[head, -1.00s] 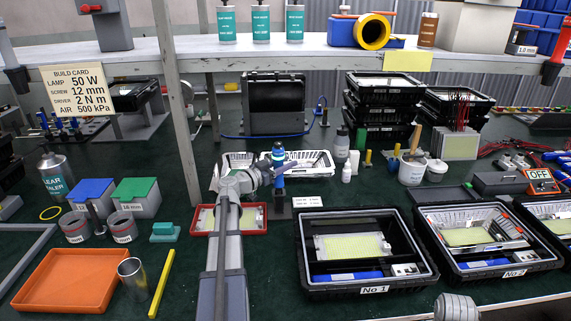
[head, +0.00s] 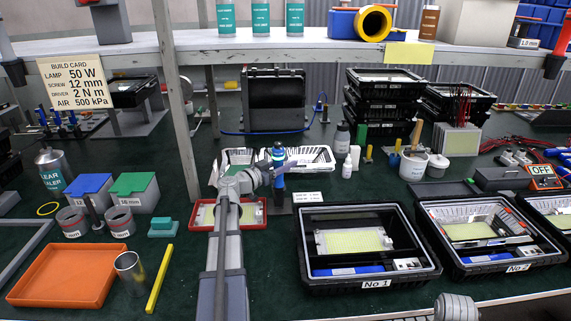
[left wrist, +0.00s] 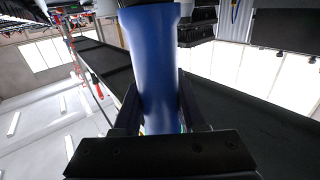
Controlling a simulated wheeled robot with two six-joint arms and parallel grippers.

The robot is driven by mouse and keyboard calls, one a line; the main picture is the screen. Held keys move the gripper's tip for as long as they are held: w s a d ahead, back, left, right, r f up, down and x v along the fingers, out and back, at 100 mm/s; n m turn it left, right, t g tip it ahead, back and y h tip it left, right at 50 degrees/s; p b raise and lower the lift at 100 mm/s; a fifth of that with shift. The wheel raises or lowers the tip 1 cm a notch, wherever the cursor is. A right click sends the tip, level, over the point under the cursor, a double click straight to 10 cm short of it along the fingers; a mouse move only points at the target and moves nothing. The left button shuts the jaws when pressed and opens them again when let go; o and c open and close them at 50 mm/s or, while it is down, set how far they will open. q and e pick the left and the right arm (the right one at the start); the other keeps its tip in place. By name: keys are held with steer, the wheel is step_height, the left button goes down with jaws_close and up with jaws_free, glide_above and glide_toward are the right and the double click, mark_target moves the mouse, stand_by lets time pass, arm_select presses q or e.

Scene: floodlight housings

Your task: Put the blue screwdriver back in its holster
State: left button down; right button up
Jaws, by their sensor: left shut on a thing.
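The blue screwdriver (head: 278,154) stands upright in my left gripper (head: 270,174) in the head view. In the left wrist view its blue handle (left wrist: 155,65) sits between the two dark fingers of the left gripper (left wrist: 160,105), which are shut on it. Below the handle is a dark upright part (head: 278,187) on a small dark base, behind a white label. I cannot tell whether this is the holster or whether the screwdriver's lower end is in it.
A red-rimmed tray (head: 262,222) lies behind my left forearm. A white basket (head: 312,158) stands behind the screwdriver. The black No 1 case (head: 372,284) is to the right, with an orange tray (head: 62,298) and yellow bar (head: 160,278) to the left.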

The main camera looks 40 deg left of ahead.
arm_select(q)
steer(key=shift+f+b, duration=0.3)
steer(key=shift+f, duration=0.05)
steer(key=shift+c, duration=1.9)
jaws_free()
steer(key=s+a, duration=0.1)
steer(key=s, duration=0.6)
steer(key=shift+s+a, duration=0.2)
steer(key=shift+s, duration=0.15)
steer(key=shift+r, duration=0.15)
